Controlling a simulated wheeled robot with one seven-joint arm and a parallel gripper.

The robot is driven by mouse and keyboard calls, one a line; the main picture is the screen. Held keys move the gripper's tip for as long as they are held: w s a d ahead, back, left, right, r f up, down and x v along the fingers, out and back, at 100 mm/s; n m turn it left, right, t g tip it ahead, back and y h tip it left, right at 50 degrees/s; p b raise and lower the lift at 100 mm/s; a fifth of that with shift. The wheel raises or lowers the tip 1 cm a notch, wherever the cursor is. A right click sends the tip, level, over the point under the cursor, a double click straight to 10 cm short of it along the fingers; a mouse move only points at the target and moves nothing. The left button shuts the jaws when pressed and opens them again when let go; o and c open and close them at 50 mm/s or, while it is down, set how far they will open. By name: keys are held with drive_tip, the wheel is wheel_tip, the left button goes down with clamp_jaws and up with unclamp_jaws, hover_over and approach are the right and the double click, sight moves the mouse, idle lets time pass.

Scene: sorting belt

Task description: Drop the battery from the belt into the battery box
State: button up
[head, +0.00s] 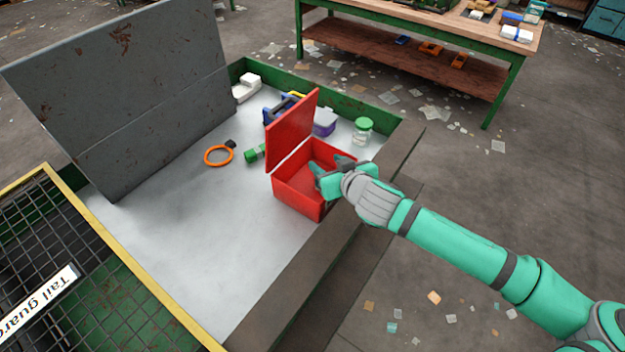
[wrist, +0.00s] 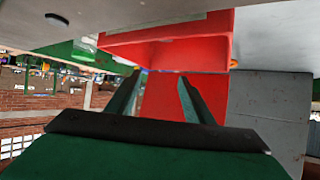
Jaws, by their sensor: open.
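A red box (head: 298,197) with its lid (head: 292,130) raised stands on the pale belt near its right edge. It looks like the battery box, but no label is readable. My gripper (head: 331,168) is at the box's right side, with its fingers over the box opening. In the wrist view my gripper (wrist: 162,76) is open with nothing between the fingers, and the red box (wrist: 195,55) fills the space ahead. I cannot pick out the battery for certain. A small green block (head: 251,155) lies left of the lid, partly hidden behind it. Part of the box's inside is hidden.
An orange ring (head: 218,156) lies left of the box. A green-lidded jar (head: 363,130), a purple container (head: 325,122) and a white piece (head: 246,87) are farther back. A large grey panel (head: 130,90) stands at left. The belt's near left is clear.

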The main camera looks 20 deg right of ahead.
drive_tip(key=v, duration=0.8)
drive_tip(key=shift+s, duration=0.2)
drive_tip(key=shift+r, duration=0.1)
